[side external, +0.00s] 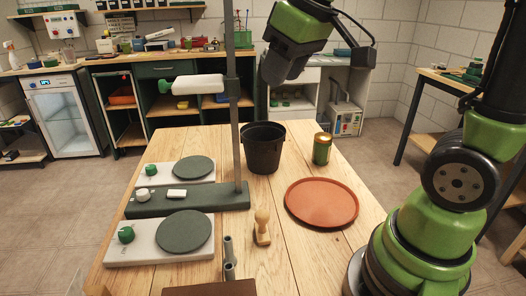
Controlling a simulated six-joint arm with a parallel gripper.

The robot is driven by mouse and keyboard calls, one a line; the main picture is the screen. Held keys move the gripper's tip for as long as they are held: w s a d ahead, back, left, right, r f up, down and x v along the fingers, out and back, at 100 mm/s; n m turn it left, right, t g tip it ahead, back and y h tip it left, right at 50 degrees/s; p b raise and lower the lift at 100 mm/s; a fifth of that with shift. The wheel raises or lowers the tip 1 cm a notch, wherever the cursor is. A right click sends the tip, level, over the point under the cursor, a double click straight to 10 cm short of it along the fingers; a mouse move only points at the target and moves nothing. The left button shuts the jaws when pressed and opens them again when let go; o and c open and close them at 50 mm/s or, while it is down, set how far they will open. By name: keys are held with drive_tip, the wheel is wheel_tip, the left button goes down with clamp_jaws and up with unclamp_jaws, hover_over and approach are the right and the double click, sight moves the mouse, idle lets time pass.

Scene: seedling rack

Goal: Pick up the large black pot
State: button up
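The large black pot (263,150) stands upright on the wooden table, at the back near the middle. Its open top faces up, and its inside looks dark. My gripper (273,76) hangs above the pot and a little to its right, clear of the rim. It points downward and shows as a dark grey block. I cannot make out separate fingers or a gap between them. Nothing is visible in it.
A metal post (236,130) rises just left of the pot, with a white cylinder (197,85) clamped on it. A green-gold can (322,148) and terracotta saucer (321,203) stand to the right. Two white plates with dark discs and a wooden stamp (262,228) lie nearer.

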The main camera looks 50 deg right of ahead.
drive_tip(key=w+d+f+n+g+h, duration=0.15)
drive_tip(key=w+d+f+n, duration=0.25)
drive_tip(key=w+d+f, duration=0.4)
drive_tip(key=n+g, duration=0.2)
hover_over(260, 142)
wheel_tip(260, 142, down, 9)
drive_tip(key=shift+y, duration=0.25)
wheel_tip(260, 142, down, 6)
drive_tip(key=shift+d+r, duration=0.1)
drive_tip(key=shift+d, duration=0.05)
clamp_jaws()
